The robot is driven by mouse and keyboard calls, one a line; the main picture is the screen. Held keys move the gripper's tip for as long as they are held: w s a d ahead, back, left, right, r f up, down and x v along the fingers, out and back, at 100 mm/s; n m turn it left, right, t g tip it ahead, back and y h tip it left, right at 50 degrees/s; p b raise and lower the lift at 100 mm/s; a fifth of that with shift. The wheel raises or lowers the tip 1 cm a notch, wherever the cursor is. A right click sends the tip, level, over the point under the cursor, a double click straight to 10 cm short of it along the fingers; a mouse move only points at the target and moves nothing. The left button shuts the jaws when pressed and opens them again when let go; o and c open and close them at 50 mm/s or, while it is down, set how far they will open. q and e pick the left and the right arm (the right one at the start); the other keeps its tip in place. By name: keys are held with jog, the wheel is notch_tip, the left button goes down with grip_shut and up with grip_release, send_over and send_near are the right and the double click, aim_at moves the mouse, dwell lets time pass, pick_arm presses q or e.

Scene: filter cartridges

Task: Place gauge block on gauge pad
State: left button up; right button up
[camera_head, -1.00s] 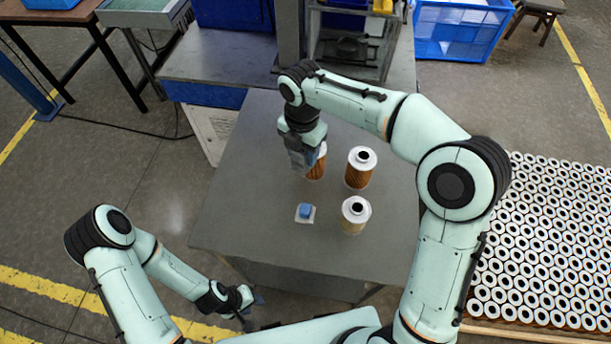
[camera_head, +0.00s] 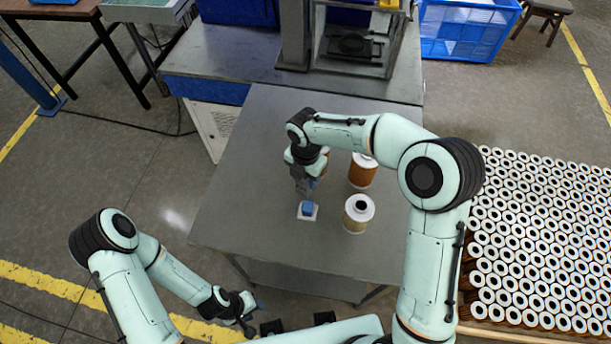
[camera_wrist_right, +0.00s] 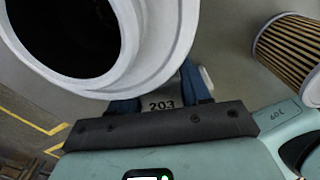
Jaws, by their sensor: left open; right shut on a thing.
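My left gripper (camera_head: 248,318) is open and empty, low beside the table's front edge and well away from the block.
Filter cartridges stand close by: one right of the pad (camera_head: 358,215), one behind it (camera_head: 362,172), and one mostly hidden behind my right gripper (camera_head: 325,157). Many more fill a pallet (camera_head: 540,240) at the right. The table's left part is clear.

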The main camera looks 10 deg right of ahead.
jog(key=shift+f, duration=0.1)
jog(key=o, duration=1.4)
jog(key=shift+c, duration=0.2)
